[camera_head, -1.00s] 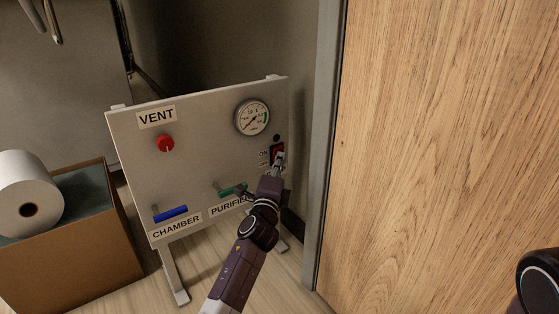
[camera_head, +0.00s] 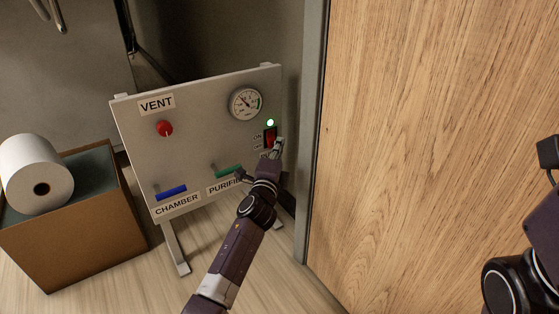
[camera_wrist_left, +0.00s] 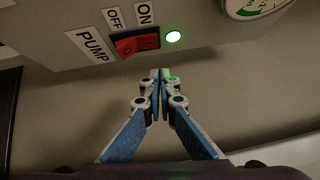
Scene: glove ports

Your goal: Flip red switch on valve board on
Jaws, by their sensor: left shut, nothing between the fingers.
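The red switch (camera_head: 269,138) sits at the right of the grey valve board (camera_head: 205,140), under a glowing green lamp (camera_head: 270,122). The green lamp (camera_wrist_left: 173,37) is lit there too. My left gripper (camera_head: 278,146) is shut and empty, close to the switch. In the left wrist view its fingertips (camera_wrist_left: 161,75) are together, seemingly just clear of the switch.
The board also carries a red VENT knob (camera_head: 164,129), a gauge (camera_head: 246,104), a blue handle (camera_head: 171,192) and a green handle (camera_head: 228,171). A cardboard box (camera_head: 85,240) with a white roll (camera_head: 35,170) stands left. A wooden panel (camera_head: 430,150) fills the right.

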